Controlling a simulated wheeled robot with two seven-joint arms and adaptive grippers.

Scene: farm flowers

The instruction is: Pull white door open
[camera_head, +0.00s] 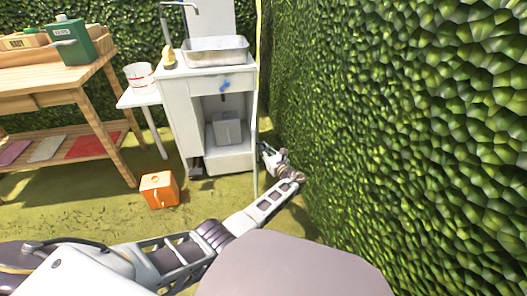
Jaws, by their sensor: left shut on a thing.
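The white sink cabinet (180,127) stands ahead at the left of the hedge, its lower front open to the inside. Its white door (255,130) shows nearly edge-on as a thin upright strip at the cabinet's right side, swung outward. My left gripper (265,152) is on the hedge side of this strip, at about mid-height of the opening. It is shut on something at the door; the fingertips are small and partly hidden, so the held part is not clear. My right gripper is out of view.
A grey container (227,128) is inside the cabinet. An orange box (158,189) lies on the grass in front. A wooden table (85,98) with a green can (72,45) stands left. The leafy hedge (400,130) is close on the right of my arm.

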